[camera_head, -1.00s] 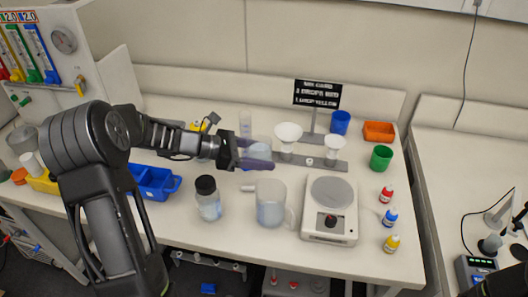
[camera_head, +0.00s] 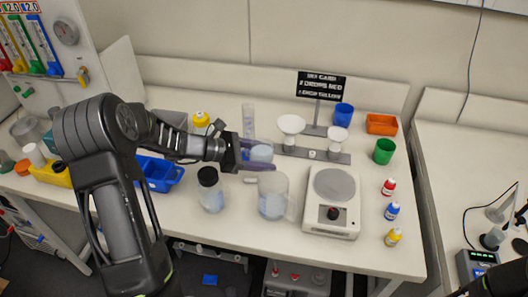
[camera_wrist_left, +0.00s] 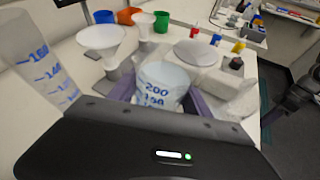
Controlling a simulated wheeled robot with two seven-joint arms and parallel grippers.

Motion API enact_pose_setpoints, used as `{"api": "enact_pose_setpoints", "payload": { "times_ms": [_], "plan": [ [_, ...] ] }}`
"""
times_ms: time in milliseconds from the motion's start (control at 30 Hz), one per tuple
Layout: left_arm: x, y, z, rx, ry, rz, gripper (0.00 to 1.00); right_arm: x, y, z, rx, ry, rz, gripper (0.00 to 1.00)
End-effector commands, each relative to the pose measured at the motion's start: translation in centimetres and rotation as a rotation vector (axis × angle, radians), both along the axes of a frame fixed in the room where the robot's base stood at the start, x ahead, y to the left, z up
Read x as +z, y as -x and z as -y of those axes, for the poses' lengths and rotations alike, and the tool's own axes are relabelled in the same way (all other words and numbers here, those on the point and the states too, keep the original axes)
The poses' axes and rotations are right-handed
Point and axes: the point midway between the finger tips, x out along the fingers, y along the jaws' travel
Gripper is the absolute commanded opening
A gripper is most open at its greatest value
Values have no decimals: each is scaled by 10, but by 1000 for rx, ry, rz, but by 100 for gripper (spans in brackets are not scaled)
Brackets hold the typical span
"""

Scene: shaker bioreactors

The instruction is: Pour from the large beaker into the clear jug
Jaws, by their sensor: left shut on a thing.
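My left gripper (camera_head: 262,155) is shut on a clear beaker (camera_head: 262,153) with pale blue liquid in it. In the left wrist view the beaker (camera_wrist_left: 163,82) sits between the purple fingers, its blue markings facing the camera. It looks close to upright; any slight tilt is hard to tell. The clear jug (camera_head: 273,198) stands on the bench with pale liquid inside and its handle to the right. In the head view the beaker is just above and behind the jug's rim, and the lower finger overlaps the rim. The right gripper does not clearly show.
A white scale (camera_head: 332,215) stands right of the jug, and a black-capped bottle (camera_head: 210,190) stands left. A graduated cylinder (camera_head: 248,118) and a rack with two funnels (camera_head: 291,125) are behind. Small dropper bottles (camera_head: 391,211) line the right. A blue bin (camera_head: 160,172) is left.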

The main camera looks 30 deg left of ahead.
Motion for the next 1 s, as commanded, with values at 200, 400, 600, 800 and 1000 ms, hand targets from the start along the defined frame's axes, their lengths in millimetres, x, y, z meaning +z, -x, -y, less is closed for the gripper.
{"api": "enact_pose_setpoints", "payload": {
  "times_ms": [200,400,600,800,1000],
  "plan": [
    [10,2,3,0,-47,50,0,0,0,0,0,0,0,36],
    [23,6,7,-2,-91,96,0,0,0,0,0,0,0,36],
    [36,9,10,0,-136,142,0,-1,0,0,0,0,0,36],
    [49,13,13,1,-215,221,0,-1,0,0,0,0,0,36],
    [49,14,14,0,-229,234,0,-2,0,0,0,-1,1,36]
  ]
}}
